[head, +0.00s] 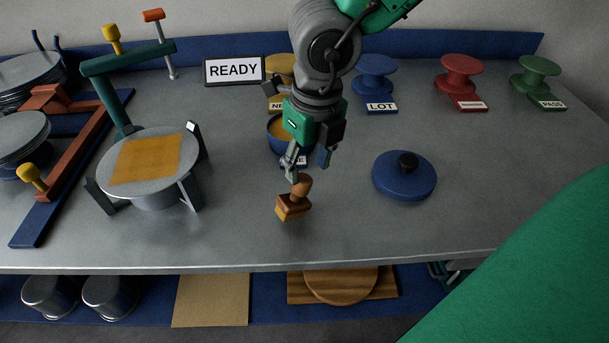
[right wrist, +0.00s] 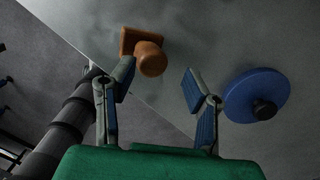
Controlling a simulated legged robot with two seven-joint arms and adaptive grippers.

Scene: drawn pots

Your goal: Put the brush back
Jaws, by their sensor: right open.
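The brush (head: 292,206) has a round wooden handle and a block with a yellowish underside. It stands on the grey bench near the front edge, and also shows in the right wrist view (right wrist: 150,57). My right gripper (head: 307,161) is open and empty, with its fingers pointing down just behind and above the brush. In the right wrist view its fingers (right wrist: 158,82) are spread, and the brush lies beyond the left finger's tip, not clearly between the two. Whether that finger touches the handle I cannot tell. My left gripper is not in view.
A blue pot (head: 277,145) with yellow contents is partly hidden behind my right gripper. Its blue lid-like disc (head: 405,184) with a black knob lies right. A round stand (head: 150,192) with a yellow sheet is left. Labelled spools, including a red one (head: 460,75), line the back.

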